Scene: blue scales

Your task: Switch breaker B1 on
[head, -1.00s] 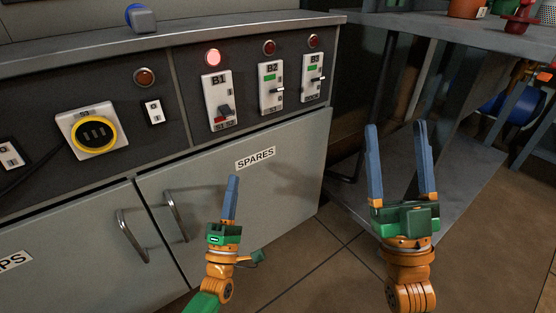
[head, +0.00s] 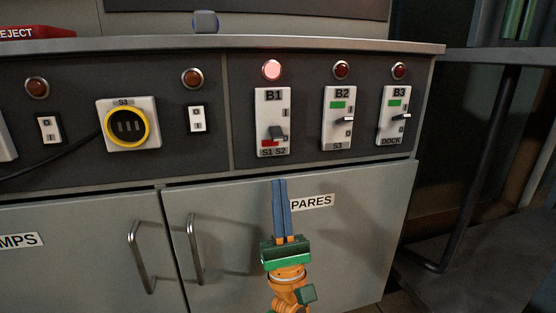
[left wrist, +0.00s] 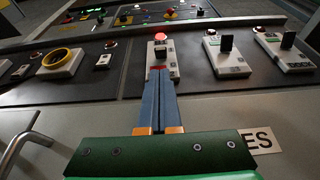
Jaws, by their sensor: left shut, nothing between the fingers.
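Breaker B1 (head: 272,122) is a white plate on the dark panel with a dark lever (head: 277,133) in the low position and a red flag showing beside it. The lamp (head: 272,70) above it is lit red. In the left wrist view, breaker B1 (left wrist: 172,72) stands just beyond my fingertips. My left gripper (head: 279,182) is shut and empty, its blue fingers pointing up, below B1 and in front of the SPARES door. I cannot tell whether the fingertips touch anything, but they appear apart from the lever. My right gripper is out of view.
Breakers B2 (head: 338,118) and B3 (head: 394,115) sit to the right, with green flags and unlit lamps. A yellow-ringed socket S3 (head: 127,125) with a cable is on the left. Door handles (head: 195,249) stick out below. The counter edge (head: 230,47) overhangs the panel.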

